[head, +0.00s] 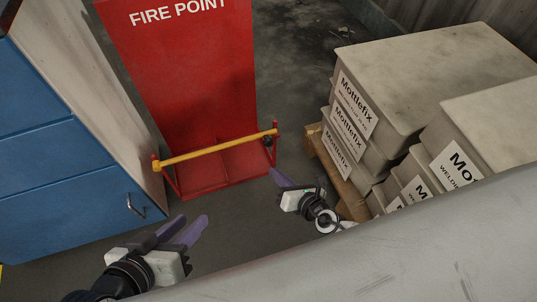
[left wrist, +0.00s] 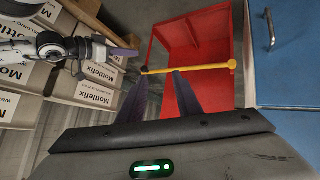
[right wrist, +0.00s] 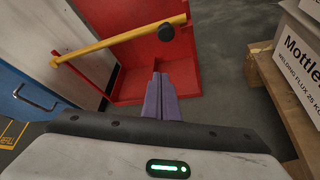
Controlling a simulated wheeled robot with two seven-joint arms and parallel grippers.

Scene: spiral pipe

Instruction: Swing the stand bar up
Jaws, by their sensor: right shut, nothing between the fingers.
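The yellow stand bar (head: 220,150) lies across the front of the red fire point stand (head: 195,75), near its base. A dark round knob (right wrist: 166,32) sits at the bar's right end. The bar also shows in the left wrist view (left wrist: 190,69). My left gripper (head: 185,232) is open and empty, in front of the bar's left part and apart from it. My right gripper (head: 278,177) is shut and empty, a little in front of and below the knob end. In the right wrist view its purple fingers (right wrist: 160,95) are together, below the bar.
A blue cabinet (head: 60,180) with a metal handle stands close on the left. Stacked Mottlefix boxes (head: 430,70) stand on a wooden pallet (head: 335,165) at the right. A large pale surface (head: 380,250) crosses the lower right. Bare floor lies in front of the stand.

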